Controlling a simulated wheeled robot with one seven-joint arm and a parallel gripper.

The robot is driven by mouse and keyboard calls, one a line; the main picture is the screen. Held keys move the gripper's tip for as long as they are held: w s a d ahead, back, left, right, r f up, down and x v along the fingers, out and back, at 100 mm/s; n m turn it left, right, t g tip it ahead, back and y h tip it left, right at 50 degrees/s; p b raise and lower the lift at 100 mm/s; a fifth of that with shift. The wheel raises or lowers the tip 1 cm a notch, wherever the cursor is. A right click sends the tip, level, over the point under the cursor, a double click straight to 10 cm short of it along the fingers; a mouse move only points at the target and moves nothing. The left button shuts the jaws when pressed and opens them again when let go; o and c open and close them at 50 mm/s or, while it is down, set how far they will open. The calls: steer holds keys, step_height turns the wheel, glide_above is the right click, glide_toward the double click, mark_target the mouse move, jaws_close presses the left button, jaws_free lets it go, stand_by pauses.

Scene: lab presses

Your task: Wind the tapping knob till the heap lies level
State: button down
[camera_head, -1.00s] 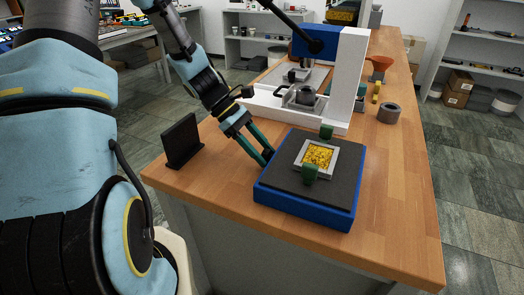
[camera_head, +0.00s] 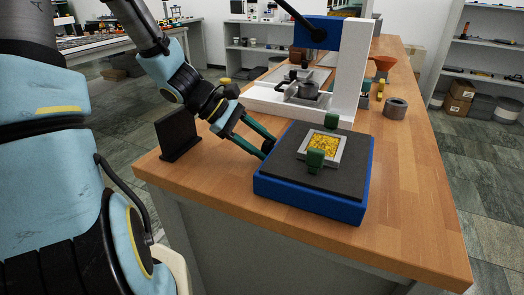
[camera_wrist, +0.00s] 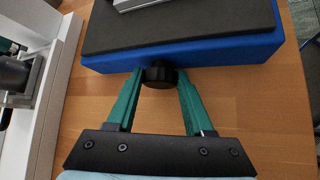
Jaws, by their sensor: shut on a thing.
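The tapping knob (camera_wrist: 158,74) is black and round and sticks out from the side of the blue base in the wrist view. My gripper (camera_wrist: 160,76) has one green finger on each side of it and is shut on it. In the head view my gripper (camera_head: 266,151) is at the left side of the blue base (camera_head: 305,202), where the knob is mostly hidden. The heap (camera_head: 324,146) is yellow and grainy and lies in a square grey frame (camera_head: 308,162) on the dark top. I cannot tell how level its surface is.
Green blocks (camera_head: 315,159) stand at the near and far sides of the frame. A black upright plate (camera_head: 177,134) is left of my gripper. A white and blue press (camera_head: 350,70) stands behind. A grey ring (camera_head: 396,107) is at the right. The bench front is clear.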

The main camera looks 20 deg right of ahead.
steer(key=shift+c, duration=1.5)
jaws_free()
steer(key=shift+r+p, duration=0.1)
steer(key=shift+p, duration=0.2)
